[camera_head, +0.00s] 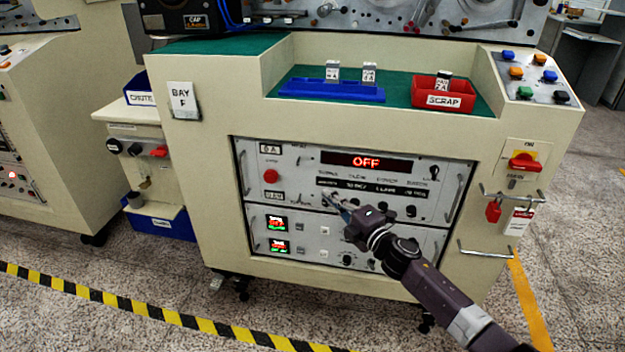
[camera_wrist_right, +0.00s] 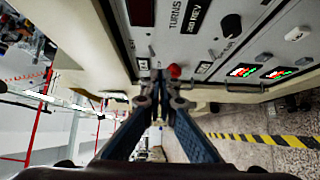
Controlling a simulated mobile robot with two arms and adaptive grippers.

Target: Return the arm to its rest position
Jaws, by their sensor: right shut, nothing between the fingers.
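My right arm (camera_head: 430,285) reaches in from the lower right in the head view. My right gripper (camera_head: 338,206) is in front of the machine's control panel (camera_head: 300,160), near its row of knobs. In the right wrist view the right gripper's fingers (camera_wrist_right: 162,85) come together at the tips with nothing between them. The panel's display (camera_head: 366,161) reads OFF in red. A red button (camera_head: 270,176) is on the panel's left; a red knob also shows in the right wrist view (camera_wrist_right: 174,71). I cannot tell whether the fingers touch the panel. My left gripper is not in view.
A blue tray (camera_head: 300,91) with small labelled pieces and a red SCRAP bin (camera_head: 455,100) stand on the green top. Metal handles (camera_head: 487,252) stick out at the right of the cabinet. Striped floor tape (camera_head: 140,309) runs in front; the floor there is clear.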

